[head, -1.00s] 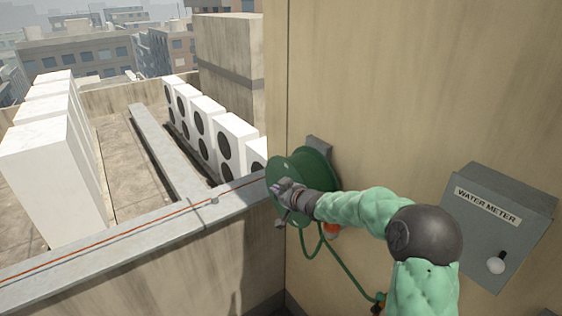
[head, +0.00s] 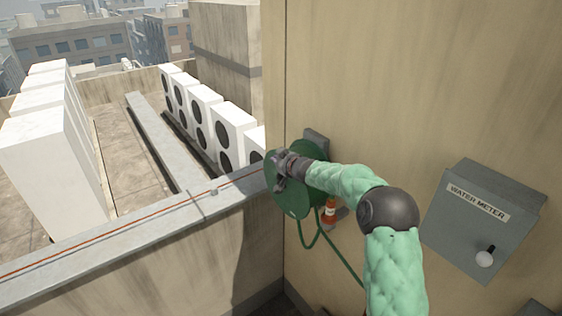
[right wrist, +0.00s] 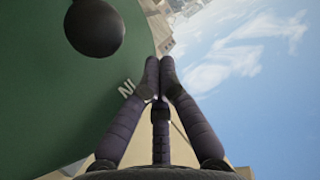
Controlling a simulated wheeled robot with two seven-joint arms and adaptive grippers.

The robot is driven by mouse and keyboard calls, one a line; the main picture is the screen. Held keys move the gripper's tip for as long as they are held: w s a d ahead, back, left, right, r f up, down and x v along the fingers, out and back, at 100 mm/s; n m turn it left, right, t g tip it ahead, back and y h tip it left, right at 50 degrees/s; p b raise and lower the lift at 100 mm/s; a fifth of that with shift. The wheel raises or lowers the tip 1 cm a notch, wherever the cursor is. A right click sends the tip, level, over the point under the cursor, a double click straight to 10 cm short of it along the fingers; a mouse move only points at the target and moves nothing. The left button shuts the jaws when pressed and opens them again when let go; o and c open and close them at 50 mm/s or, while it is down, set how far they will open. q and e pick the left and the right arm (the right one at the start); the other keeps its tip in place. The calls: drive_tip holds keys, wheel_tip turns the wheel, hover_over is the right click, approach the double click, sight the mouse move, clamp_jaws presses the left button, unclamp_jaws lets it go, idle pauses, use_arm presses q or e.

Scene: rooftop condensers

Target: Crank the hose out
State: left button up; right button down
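A green hose reel (head: 313,203) is mounted on the beige wall. Green hose (head: 345,270) hangs from it in a loop and runs down to the right. My right gripper (head: 280,170) is at the reel's near face. In the right wrist view, the gripper's dark fingers (right wrist: 160,72) come together at the tips, with nothing visible between them. The reel's green face (right wrist: 60,110) fills the left side there, with partly hidden white lettering (right wrist: 126,89). A dark round knob (right wrist: 95,27) sits up and left of the fingertips, apart from them. My left gripper is not in view.
A grey water meter box (head: 480,220) with a pale knob is on the wall at right. An orange bottle-like item (head: 329,214) is beside the reel. A parapet ledge (head: 120,235) with an orange line runs to the left; white condensers (head: 205,110) stand beyond.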

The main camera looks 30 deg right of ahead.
drive_tip(key=shift+s+a+f+b, duration=0.2)
drive_tip(key=shift+s+f+b, duration=0.6)
drive_tip(key=shift+s+f, duration=0.45)
drive_tip(key=shift+s+r, duration=0.1)
